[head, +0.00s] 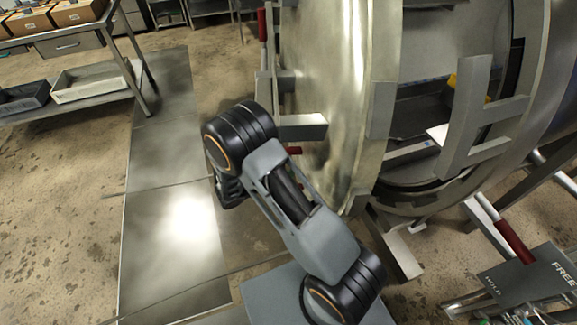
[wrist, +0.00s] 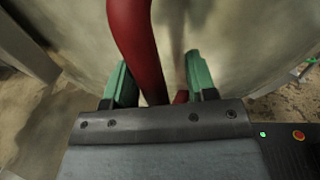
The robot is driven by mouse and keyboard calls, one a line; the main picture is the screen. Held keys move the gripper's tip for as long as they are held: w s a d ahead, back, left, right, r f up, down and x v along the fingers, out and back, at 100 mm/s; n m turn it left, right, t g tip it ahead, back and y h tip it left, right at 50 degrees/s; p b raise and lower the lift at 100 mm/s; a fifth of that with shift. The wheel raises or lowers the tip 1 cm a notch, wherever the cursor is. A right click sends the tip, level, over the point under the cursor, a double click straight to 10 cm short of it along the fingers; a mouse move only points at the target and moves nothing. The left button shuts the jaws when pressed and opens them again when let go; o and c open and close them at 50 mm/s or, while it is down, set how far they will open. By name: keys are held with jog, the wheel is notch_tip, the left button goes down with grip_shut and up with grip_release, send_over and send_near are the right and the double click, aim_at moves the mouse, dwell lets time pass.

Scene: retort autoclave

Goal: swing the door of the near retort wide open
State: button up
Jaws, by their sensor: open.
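The near retort's door (head: 335,95) is a large domed metal disc. It stands ajar, and the vessel's interior shows between it and the lugged metal rim (head: 472,110). In the wrist view, a curved red handle (wrist: 139,50) runs down in front of the pale door surface (wrist: 225,40). My gripper (wrist: 160,82) is open, with one green finger on each side of the handle. I cannot tell whether either finger touches it.
A metal shelf rack (head: 135,75) with boxes and trays stands at upper left. A red-gripped lever (head: 515,240) and a grey panel (head: 525,280) are at lower right. The floor left of the door, with its metal plates (head: 165,165), is clear.

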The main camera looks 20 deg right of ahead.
jog(key=s+a, duration=0.1)
jog(key=a, duration=1)
jog(key=shift+s+a+b, duration=0.15)
jog(key=shift+s+b, duration=0.1)
jog(key=shift+b, duration=0.2)
jog(key=shift+c, duration=0.3)
